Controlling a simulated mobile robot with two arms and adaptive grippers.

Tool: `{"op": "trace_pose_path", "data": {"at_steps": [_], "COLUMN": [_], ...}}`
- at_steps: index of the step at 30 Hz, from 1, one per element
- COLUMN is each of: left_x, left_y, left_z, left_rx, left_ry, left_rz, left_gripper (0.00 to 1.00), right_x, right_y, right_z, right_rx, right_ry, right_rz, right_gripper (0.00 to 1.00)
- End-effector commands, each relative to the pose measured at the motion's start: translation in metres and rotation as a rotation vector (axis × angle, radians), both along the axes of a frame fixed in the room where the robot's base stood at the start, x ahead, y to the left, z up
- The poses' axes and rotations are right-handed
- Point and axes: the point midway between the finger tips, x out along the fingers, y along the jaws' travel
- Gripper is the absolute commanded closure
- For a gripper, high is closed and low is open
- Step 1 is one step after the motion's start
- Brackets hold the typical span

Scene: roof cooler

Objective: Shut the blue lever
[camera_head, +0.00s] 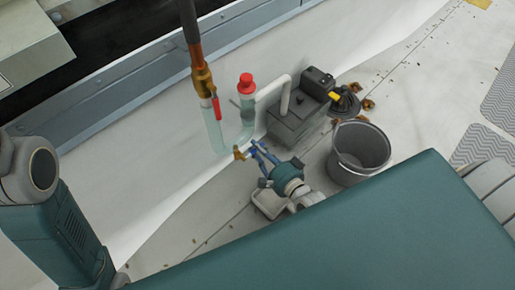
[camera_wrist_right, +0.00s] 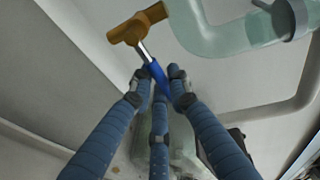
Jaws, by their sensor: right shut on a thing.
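The blue lever (camera_wrist_right: 156,74) shows in the right wrist view. It runs from a brass valve (camera_wrist_right: 136,28) on a metal stem down between my right gripper's fingertips. My right gripper (camera_wrist_right: 162,88) is shut on the lever's lower part, with the blue padded fingers on both sides of it. In the head view my right gripper (camera_head: 259,153) is beside the small brass valve (camera_head: 240,153) at the lower end of the clear pipe; lever and fingers are hard to tell apart there. My left arm shows at the left, but its gripper is out of view.
A grey pump box (camera_head: 298,118) and a grey bucket (camera_head: 358,153) stand to the right. Dry leaves lie on the floor.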

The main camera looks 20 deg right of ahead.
Motion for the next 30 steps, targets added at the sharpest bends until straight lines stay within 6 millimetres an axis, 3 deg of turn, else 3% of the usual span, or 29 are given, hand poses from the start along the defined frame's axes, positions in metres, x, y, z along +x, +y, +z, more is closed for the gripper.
{"op": "trace_pose_path", "data": {"at_steps": [4, 5, 7, 8, 20, 30], "left_x": [0.000, 0.000, 0.000, 0.000, 0.000, 0.000], "left_y": [0.000, 0.000, 0.000, 0.000, 0.000, 0.000], "left_z": [0.000, 0.000, 0.000, 0.000, 0.000, 0.000], "left_rx": [0.000, 0.000, 0.000, 0.000, 0.000, 0.000], "left_ry": [0.000, 0.000, 0.000, 0.000, -0.001, -0.001], "left_rz": [0.000, 0.000, 0.000, 0.000, 0.001, 0.000], "left_gripper": [0.60, 0.60, 0.60, 0.60, 0.60, 0.60], "right_x": [0.000, 0.000, 0.000, 0.000, -0.009, -0.076], "right_y": [0.000, 0.000, 0.000, 0.000, -0.002, -0.014], "right_z": [0.001, 0.001, 0.001, 0.001, 0.001, 0.014], "right_rx": [-0.003, -0.003, -0.002, -0.002, -0.002, -0.002], "right_ry": [-0.003, -0.004, -0.003, -0.003, 0.000, 0.002], "right_rz": [0.001, 0.001, 0.001, 0.001, 0.000, 0.000], "right_gripper": [1.00, 0.82, 0.68, 0.66, 0.66, 0.66]}}
